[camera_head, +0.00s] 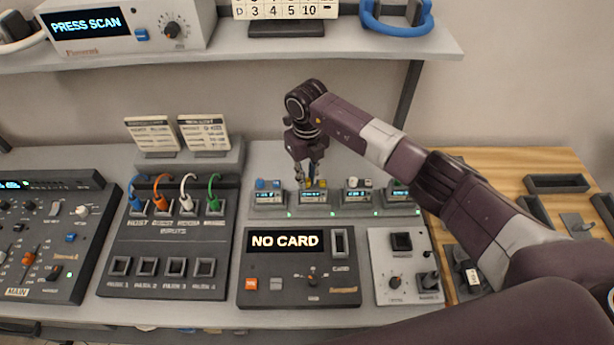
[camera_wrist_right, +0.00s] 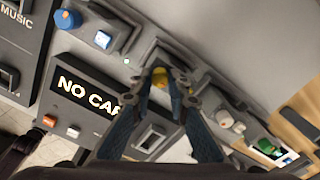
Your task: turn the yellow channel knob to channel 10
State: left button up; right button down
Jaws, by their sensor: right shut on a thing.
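The yellow channel knob (camera_wrist_right: 160,78) shows between my right fingertips in the right wrist view. It sits on a small grey unit with a lit display (camera_head: 314,197), one of several in a row behind the "NO CARD" panel. In the head view my right gripper (camera_head: 312,181) points down at this unit, and its fingers hide most of the knob. In the right wrist view my right gripper (camera_wrist_right: 163,86) is shut on the knob. The display's text is too small to read. My left gripper is not in view.
Neighbouring units carry a blue knob (camera_wrist_right: 66,20), a white knob (camera_wrist_right: 224,118) and a green knob (camera_wrist_right: 266,146). The "NO CARD" panel (camera_head: 297,287) stands in front. A chart (camera_head: 285,10) reading "D 3 4 5 10" stands on the upper shelf (camera_head: 230,58). Cabled inputs (camera_head: 165,245) lie left.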

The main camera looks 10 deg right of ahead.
aim_at(307, 180)
jog(key=n+b, duration=0.2)
jog(key=b, duration=0.1)
jog(key=n+b, duration=0.2)
jog(key=b, duration=0.1)
jog(key=shift+w+f, duration=0.1)
jog(key=shift+f, duration=0.1)
jog(key=shift+r+n+b, duration=0.2)
jog(key=shift+n+b, duration=0.3)
jog(key=shift+b, duration=0.05)
jog(key=c, duration=2.1)
grip_release()
jog(key=shift+r, duration=0.1)
jog(key=shift+r, duration=0.25)
notch_tip(307, 180, up, 11)
jog(key=shift+r, duration=0.2)
